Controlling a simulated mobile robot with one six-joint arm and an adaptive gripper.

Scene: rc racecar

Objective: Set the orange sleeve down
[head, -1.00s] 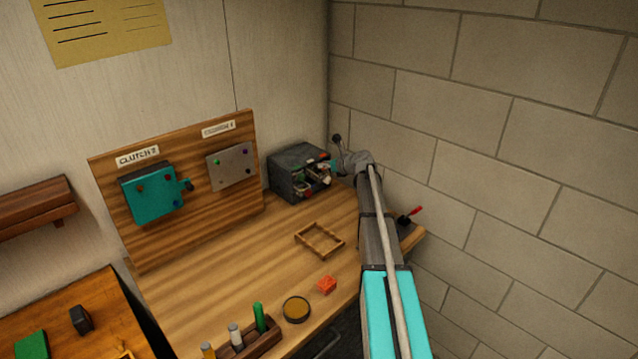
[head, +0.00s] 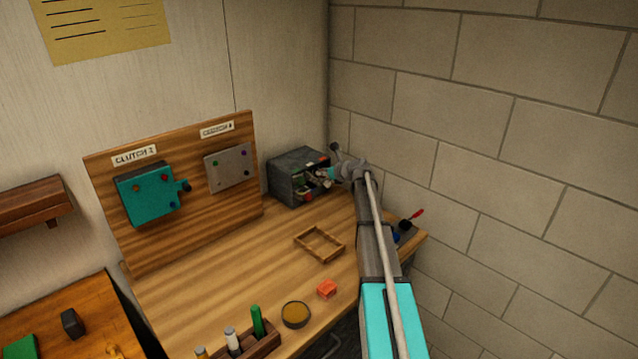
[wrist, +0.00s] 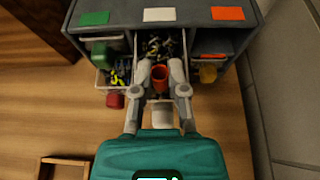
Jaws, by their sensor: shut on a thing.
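My gripper (wrist: 162,82) is shut on the orange sleeve (wrist: 160,77), which shows between the fingertips in the wrist view. In the head view my gripper (head: 334,173) is at the front of the grey organizer, and the sleeve cannot be made out there. The grey organizer (wrist: 256,14) has three bays with green (wrist: 94,18), white (wrist: 159,14) and orange (wrist: 227,13) labels. The sleeve is in front of the middle, white-labelled bay, over or near its bin of dark and yellowish small parts (wrist: 152,46). I cannot tell its height above the bin.
A red cylinder (wrist: 115,100) hangs or stands at the left bay's front, and a yellow piece (wrist: 208,74) at the right bay. A wooden frame tray (head: 341,251), an orange block (head: 327,288) and a round tin (head: 296,314) are on the bench. The block wall (head: 480,150) stands close on the right.

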